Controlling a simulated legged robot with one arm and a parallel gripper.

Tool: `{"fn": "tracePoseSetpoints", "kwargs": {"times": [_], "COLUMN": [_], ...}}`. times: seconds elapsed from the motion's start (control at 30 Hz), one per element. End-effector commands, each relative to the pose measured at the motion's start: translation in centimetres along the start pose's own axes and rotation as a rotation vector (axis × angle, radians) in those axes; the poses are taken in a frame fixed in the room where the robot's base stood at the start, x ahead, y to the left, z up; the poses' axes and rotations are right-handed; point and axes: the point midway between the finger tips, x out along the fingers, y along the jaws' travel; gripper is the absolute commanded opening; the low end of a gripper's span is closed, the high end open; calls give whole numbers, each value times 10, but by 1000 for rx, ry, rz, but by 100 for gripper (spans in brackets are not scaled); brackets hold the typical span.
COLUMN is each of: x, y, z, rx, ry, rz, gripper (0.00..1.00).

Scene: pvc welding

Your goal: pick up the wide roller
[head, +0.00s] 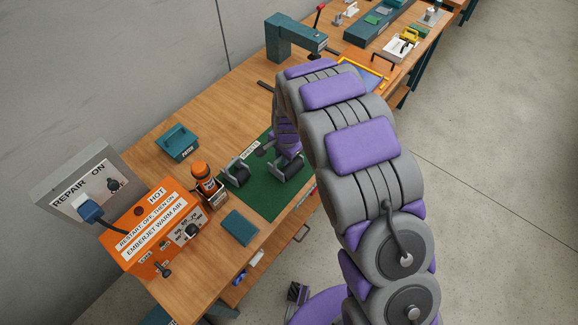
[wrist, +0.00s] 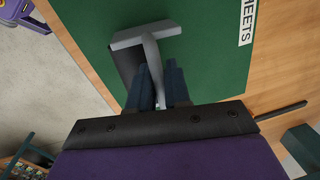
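Two rollers with black cylinders and grey frames are at the green mat on the workbench. The right one, which looks a little wider, is the wide roller (head: 288,169); my gripper (head: 284,152) is at it. In the wrist view the wide roller's grey frame (wrist: 146,36) runs between the two dark fingers of my gripper (wrist: 158,78), which are close together on its stem. Its black cylinder shows partly at the left of the frame. The other roller (head: 236,174) stands apart to the left. I cannot tell whether the wide roller touches the mat.
The green mat (head: 262,198) lies near the bench's front edge. An orange warm-air unit (head: 158,232), an orange bottle (head: 203,176), a teal pad (head: 240,227) and a teal box (head: 178,143) stand to the left. A teal press (head: 296,38) stands at the back.

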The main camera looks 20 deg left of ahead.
Motion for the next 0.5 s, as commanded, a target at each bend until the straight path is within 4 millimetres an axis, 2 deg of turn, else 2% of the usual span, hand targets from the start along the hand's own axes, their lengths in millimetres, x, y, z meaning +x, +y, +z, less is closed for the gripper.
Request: {"fn": "tracePoseSetpoints", "kwargs": {"times": [0.5], "x": [-1], "y": [0], "z": [0], "rx": [0], "ry": [1], "rz": [-1], "gripper": [0]}}
